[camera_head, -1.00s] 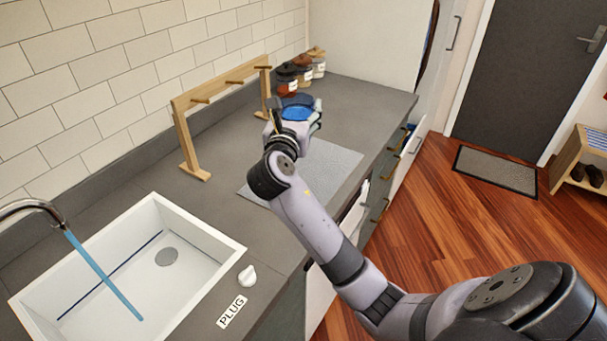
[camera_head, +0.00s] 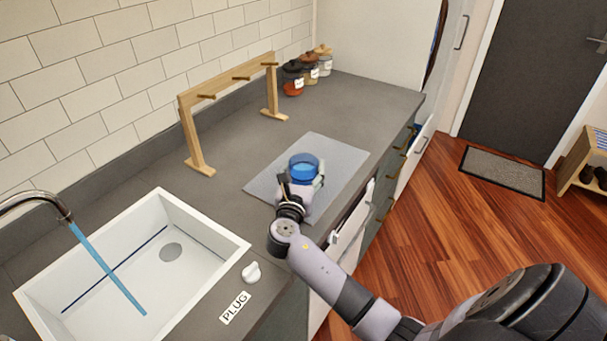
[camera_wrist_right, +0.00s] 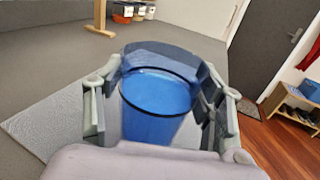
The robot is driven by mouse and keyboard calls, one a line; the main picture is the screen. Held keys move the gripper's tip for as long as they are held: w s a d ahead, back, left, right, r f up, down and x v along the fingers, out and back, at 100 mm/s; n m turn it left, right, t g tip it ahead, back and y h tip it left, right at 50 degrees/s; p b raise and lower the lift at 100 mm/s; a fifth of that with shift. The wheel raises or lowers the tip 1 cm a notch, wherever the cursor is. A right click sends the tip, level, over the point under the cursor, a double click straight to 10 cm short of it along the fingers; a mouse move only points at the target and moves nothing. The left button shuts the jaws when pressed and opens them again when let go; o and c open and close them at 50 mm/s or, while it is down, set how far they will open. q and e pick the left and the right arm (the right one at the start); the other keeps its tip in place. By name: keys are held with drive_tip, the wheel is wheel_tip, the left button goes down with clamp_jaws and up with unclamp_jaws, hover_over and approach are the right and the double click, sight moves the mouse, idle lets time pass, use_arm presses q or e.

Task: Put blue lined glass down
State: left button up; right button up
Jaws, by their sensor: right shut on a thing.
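The blue lined glass (camera_head: 303,164) shows over the grey mat in the head view, upright or nearly so. My right gripper (camera_head: 302,184) is shut on it, with the fingers on both sides of the glass. In the right wrist view the glass (camera_wrist_right: 155,100) fills the space between the fingers of the right gripper (camera_wrist_right: 160,108), and blue shows inside it. The grey mat (camera_head: 341,155) lies on the counter under the gripper. I cannot tell whether the base of the glass touches the mat. My left gripper is not in view.
A wooden rack with pegs (camera_head: 190,125) stands against the tiled wall. Several lidded jars (camera_head: 292,78) are at the back. A white sink (camera_head: 238,249) with running water is at the left, beside a white plug (camera_head: 251,272). The counter (camera_head: 235,150) around the mat is mostly clear.

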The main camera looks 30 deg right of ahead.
drive_tip(key=shift+f, duration=0.55)
drive_tip(key=o, duration=1)
drive_tip(key=shift+f, duration=0.25)
drive_tip(key=o, duration=0.5)
drive_tip(key=shift+r, duration=0.1)
drive_tip(key=shift+r, duration=0.15)
drive_tip(key=b+v, duration=0.1)
drive_tip(key=v, duration=0.9)
drive_tip(key=shift+s+a+b, duration=0.25)
drive_tip(key=shift+b, duration=0.05)
drive_tip(key=shift+s+a, duration=0.45)
drive_tip(key=shift+s, duration=0.05)
